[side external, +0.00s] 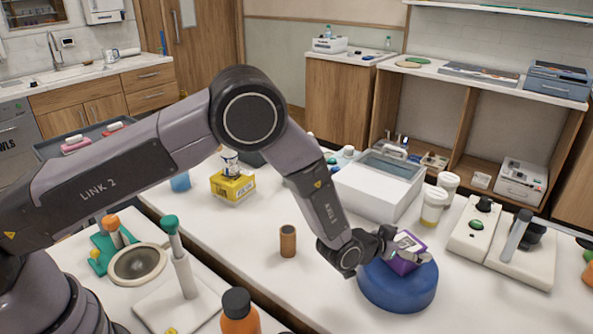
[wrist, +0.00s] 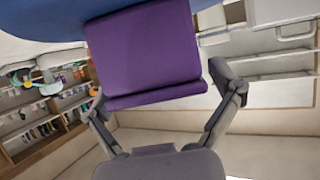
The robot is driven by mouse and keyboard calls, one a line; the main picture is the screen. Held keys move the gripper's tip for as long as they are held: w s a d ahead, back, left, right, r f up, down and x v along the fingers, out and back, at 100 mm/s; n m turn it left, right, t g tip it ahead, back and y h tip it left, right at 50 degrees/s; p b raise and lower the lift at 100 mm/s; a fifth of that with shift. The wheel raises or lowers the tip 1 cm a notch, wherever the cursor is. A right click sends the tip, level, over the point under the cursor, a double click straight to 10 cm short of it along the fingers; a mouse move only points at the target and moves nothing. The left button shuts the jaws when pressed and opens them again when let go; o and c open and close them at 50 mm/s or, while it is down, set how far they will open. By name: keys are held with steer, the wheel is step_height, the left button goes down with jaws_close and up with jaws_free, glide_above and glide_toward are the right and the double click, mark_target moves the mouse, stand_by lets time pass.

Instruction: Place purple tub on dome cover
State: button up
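The purple tub (side external: 403,265) sits at the top of the blue dome cover (side external: 397,291) in the side external view and looks tilted. In the wrist view the tub (wrist: 145,55) fills the upper middle, with the blue of the dome cover (wrist: 40,8) along the top edge. My gripper (side external: 408,246) reaches in from the left with its fingers around the tub. In the wrist view the fingers are spread on either side of the tub, and a narrow gap shows between it and the right finger. The exact contact between tub and dome is partly hidden.
A white lidded box (side external: 378,188) stands behind the dome, with pale cups (side external: 433,206) beside it. White devices (side external: 508,245) stand to the right. A brown cylinder (side external: 288,241) and a yellow box (side external: 233,187) are to the left. The counter between cylinder and dome is clear.

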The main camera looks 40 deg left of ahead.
steer(key=shift+r, duration=0.1)
steer(key=shift+s+a+r, duration=0.1)
steer(key=shift+s+r, duration=0.05)
steer(key=v, duration=1.1)
steer(key=s+a+r+n+g+y, duration=0.2)
steer(key=s+a+r+g, duration=0.15)
steer(key=a+r, duration=1.3)
steer(key=s+a+r+g+y, duration=0.1)
steer(key=s+a, duration=0.3)
steer(key=s, duration=0.4)
steer(key=s+a+r+n+g+y, duration=0.1)
steer(key=s+a+r, duration=0.2)
steer(key=s, duration=0.6)
steer(key=s+a+r+n+g+y, duration=0.1)
steer(key=s+a+r, duration=0.2)
steer(key=s+a, duration=0.3)
steer(key=s, duration=0.3)
steer(key=shift+s, duration=0.25)
